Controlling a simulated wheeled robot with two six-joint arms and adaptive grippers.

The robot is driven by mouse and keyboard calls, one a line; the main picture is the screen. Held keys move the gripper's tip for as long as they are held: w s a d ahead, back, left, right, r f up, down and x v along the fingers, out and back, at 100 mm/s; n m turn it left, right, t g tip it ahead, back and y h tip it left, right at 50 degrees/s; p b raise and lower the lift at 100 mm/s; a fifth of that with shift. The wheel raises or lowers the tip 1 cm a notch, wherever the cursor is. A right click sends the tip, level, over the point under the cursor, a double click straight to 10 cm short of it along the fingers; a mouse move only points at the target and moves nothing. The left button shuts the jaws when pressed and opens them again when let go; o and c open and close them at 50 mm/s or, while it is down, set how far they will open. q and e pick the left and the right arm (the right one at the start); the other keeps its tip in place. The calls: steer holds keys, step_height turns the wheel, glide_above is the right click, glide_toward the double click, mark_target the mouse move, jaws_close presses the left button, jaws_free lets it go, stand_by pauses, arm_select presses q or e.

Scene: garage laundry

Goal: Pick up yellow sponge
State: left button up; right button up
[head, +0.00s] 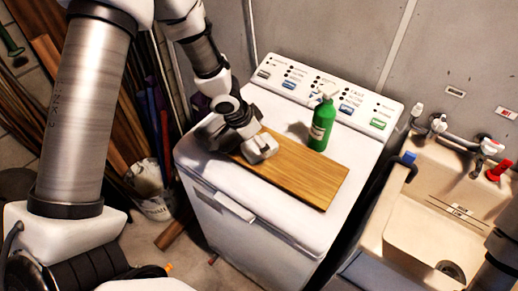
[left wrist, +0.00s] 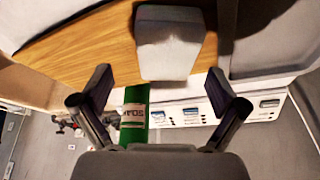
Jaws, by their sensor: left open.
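I see no clearly yellow sponge in either view. My left gripper (head: 262,150) is low over the left part of a wooden board (head: 305,178) on a white washing machine. In the left wrist view its two dark fingers (left wrist: 160,78) are spread wide apart. A pale grey-white block (left wrist: 168,42) shows between and just beyond the fingertips, over the board edge. I cannot tell if it is the sponge, or whether the fingers touch it. My right gripper is not in view.
The control panel (head: 335,98) runs along the back. A beige sink (head: 420,205) is at right. The board's front right is clear.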

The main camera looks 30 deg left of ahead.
arm_select(q)
steer(key=w+f, duration=0.1)
steer(key=f, duration=0.1)
steer(key=w+f, duration=0.2)
steer(key=shift+d+b, duration=0.15)
steer(key=shift+b, duration=0.2)
steer(key=shift+s+r, duration=0.25)
steer(key=shift+c, duration=0.7)
steer(key=shift+s+r, duration=0.15)
steer(key=shift+s, duration=0.1)
steer(key=c, duration=0.3)
steer(key=shift+s, duration=0.1)
steer(key=c, duration=0.3)
steer(key=shift+w, duration=0.2)
steer(key=shift+c, duration=0.6)
